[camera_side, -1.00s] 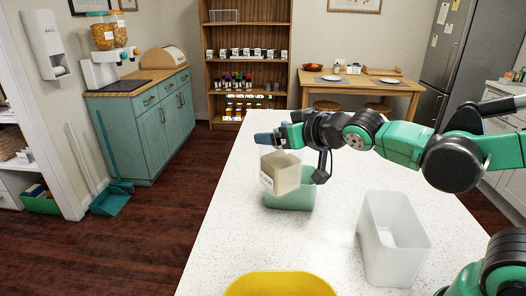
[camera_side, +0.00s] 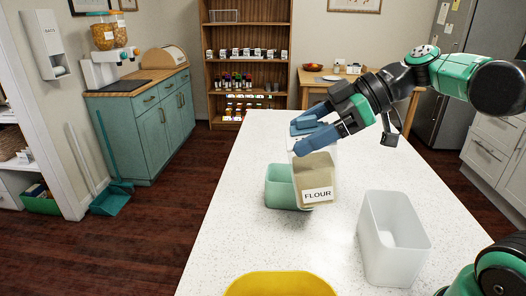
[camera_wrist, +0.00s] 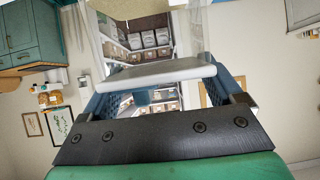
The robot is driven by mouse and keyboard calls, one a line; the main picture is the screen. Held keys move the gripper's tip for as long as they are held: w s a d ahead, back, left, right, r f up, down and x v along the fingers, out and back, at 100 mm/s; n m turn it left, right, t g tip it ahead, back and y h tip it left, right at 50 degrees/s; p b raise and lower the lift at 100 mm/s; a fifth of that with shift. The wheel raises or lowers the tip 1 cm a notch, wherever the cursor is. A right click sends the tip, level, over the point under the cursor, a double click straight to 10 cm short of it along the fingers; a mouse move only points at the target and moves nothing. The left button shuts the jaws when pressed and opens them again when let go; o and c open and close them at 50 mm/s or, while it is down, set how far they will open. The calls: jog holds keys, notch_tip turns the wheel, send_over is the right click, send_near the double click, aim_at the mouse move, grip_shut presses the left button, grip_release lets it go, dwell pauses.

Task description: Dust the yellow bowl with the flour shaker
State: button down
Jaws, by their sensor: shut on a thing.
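The flour shaker (camera_side: 317,178), a clear box of beige flour labelled FLOUR, is held by my gripper (camera_side: 312,135) in front of and above the green bin. It is nearly upright with a slight tilt. My blue fingers are shut on its upper part. In the wrist view my fingers (camera_wrist: 162,95) flank a pale slab-like part of the shaker (camera_wrist: 160,75). The yellow bowl (camera_side: 280,285) stands at the near edge of the side view, cut off by the frame, so its inside is mostly hidden. The shaker is well apart from the bowl.
A green bin (camera_side: 280,190) stands on the white speckled counter (camera_side: 240,215), partly behind the shaker. A tall white bin (camera_side: 385,265) stands to the right, between my arm's base and the bowl. The counter between the green bin and the bowl is clear.

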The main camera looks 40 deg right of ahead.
aim_at(295, 183)
jog(key=s+a+r+n+g+y, duration=0.2)
jog(key=s+a+r+n+g, duration=0.3)
jog(key=s+r+n+g, duration=0.45)
jog(key=a+f+m+t+h, duration=0.1)
jog(key=a+f+h, duration=0.15)
jog(key=f, duration=0.55)
jog(key=a+f+t+h, duration=0.1)
jog(key=f+h, duration=0.3)
jog(key=f, duration=0.4)
jog(key=w+d+m+t, duration=0.1)
jog(key=w+m, duration=0.1)
jog(key=w+d+m+t, duration=0.1)
jog(key=w+d+m, duration=0.1)
jog(key=w+m, duration=0.1)
jog(key=w+d+m+t, duration=0.1)
jog(key=w+m, duration=0.1)
jog(key=m, duration=0.1)
jog(key=shift+w+d+r+h, duration=0.2)
jog(key=shift+w+d+h, duration=0.05)
jog(key=shift+w, duration=0.1)
jog(key=w+d+m+t+h, duration=0.1)
jog(key=w+d+m+h, duration=0.2)
jog(key=w+d+m, duration=0.4)
jog(key=w+m, duration=0.1)
jog(key=m, duration=0.2)
jog(key=shift+w+d+f, duration=0.15)
jog(key=shift+f, duration=0.1)
